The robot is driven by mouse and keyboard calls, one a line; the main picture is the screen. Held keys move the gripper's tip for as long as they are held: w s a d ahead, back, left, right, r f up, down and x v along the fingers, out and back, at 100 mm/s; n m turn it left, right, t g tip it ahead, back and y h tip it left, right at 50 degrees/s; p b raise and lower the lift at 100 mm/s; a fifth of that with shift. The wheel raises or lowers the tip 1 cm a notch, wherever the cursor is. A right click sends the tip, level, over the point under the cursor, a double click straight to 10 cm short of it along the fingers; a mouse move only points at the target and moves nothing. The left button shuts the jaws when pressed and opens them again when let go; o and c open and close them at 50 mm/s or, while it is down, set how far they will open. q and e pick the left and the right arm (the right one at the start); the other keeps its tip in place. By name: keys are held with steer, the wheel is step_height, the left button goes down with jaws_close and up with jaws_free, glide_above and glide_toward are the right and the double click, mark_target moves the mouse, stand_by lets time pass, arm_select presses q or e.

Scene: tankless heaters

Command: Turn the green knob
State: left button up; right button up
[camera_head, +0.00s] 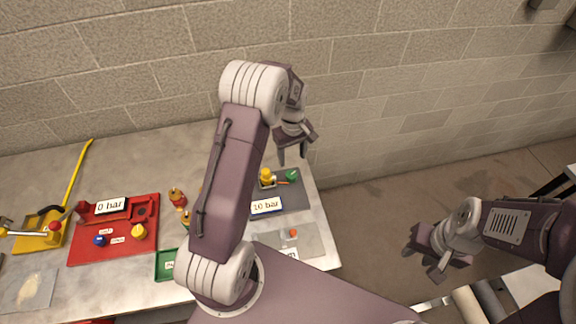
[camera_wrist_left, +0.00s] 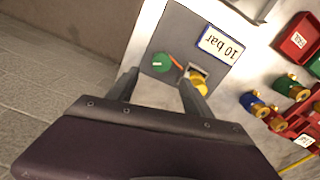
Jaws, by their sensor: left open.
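The green knob (camera_head: 291,175) is on the grey panel (camera_head: 295,197) at the right end of the table, beside a yellow knob (camera_head: 265,176). In the left wrist view the green knob (camera_wrist_left: 161,62) lies just beyond my left fingertips, with an orange-red pointer next to it. The yellow knob (camera_wrist_left: 198,82) is near the right finger there. My left gripper (camera_head: 292,153) is open and empty above the back of the panel, apart from the green knob. My right gripper (camera_head: 436,264) hangs away from the table at the right; its finger gap is unclear.
A "10 bar" label (camera_head: 266,206) is on the grey panel. A red board with a "0 bar" label (camera_head: 110,206) and several knobs is at the left. Brass fittings (camera_head: 178,198) stand mid-table. A block wall (camera_head: 150,80) rises behind.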

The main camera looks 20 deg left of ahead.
mark_target(291, 174)
arm_select(q)
step_height(291, 174, down, 8)
steer(key=shift+s+r+p, duration=0.1)
steer(key=shift+p, duration=1)
steer(key=shift+s+a+f, duration=0.1)
steer(key=shift+s+f, duration=0.1)
steer(key=shift+f, duration=0.25)
arm_select(e)
steer(key=r, duration=0.2)
steer(key=shift+s+r, duration=0.3)
steer(key=shift+s, duration=0.05)
arm_select(q)
steer(key=shift+w, duration=0.1)
steer(key=c, duration=0.4)
jaws_close()
